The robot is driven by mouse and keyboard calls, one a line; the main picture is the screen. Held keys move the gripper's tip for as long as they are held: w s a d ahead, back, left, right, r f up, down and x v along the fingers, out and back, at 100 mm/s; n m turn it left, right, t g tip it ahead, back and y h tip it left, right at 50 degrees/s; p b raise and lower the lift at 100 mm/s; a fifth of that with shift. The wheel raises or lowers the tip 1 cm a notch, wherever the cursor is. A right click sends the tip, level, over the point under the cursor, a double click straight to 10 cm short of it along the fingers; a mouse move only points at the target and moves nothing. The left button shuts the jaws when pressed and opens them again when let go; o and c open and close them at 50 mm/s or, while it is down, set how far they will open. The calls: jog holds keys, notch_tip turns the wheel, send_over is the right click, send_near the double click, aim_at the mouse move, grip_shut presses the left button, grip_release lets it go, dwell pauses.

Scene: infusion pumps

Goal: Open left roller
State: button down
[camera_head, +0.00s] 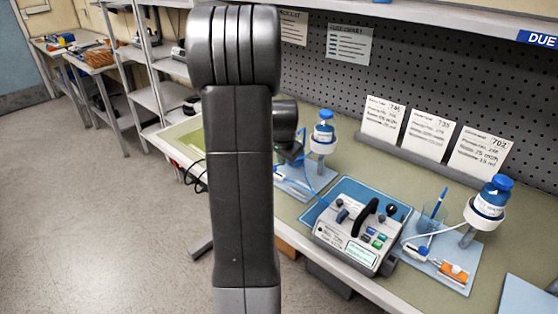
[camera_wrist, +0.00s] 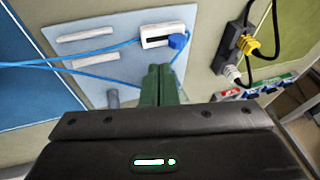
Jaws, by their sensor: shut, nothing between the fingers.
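In the wrist view, the left roller is a white housing (camera_wrist: 152,36) with a blue wheel (camera_wrist: 178,41) at its right end. It is fixed on a light-blue board (camera_wrist: 92,22). Blue tubing (camera_wrist: 105,50) runs leftwards from near it. My gripper (camera_wrist: 160,70) has its green fingers together and empty, just below the housing in the picture. I cannot tell whether the fingertips touch it. In the head view, the board (camera_head: 318,181) stands behind my arm, and the roller and my fingers cannot be made out there.
A blue-capped bottle (camera_head: 323,133) stands by the left board. A pump (camera_head: 355,237) with a black handle sits mid-bench. The right board (camera_head: 465,255) carries another roller and an orange part. A power strip (camera_wrist: 232,48) with plugs lies right of the left board.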

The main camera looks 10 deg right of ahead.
jog(key=b+v, duration=0.1)
jog(key=v, duration=0.8)
jog(key=shift+r, duration=0.4)
jog(key=shift+f, duration=0.1)
jog(key=p+x, duration=0.1)
jog(key=x, duration=0.9)
jog(key=shift+s+f, duration=0.1)
jog(key=shift+s, duration=0.05)
jog(key=shift+s+d+f+b, duration=0.5)
jog(key=shift+s+f+b, duration=0.15)
jog(key=shift+f+b, duration=0.15)
jog(key=shift+s+d, duration=0.15)
jog(key=shift+s, duration=0.05)
jog(key=shift+s+d+r, duration=0.25)
jog(key=shift+s+r, duration=0.1)
jog(key=shift+r, duration=0.4)
jog(key=shift+s+d+r, duration=0.15)
jog(key=shift+s+r, duration=0.05)
jog(key=shift+s, duration=0.05)
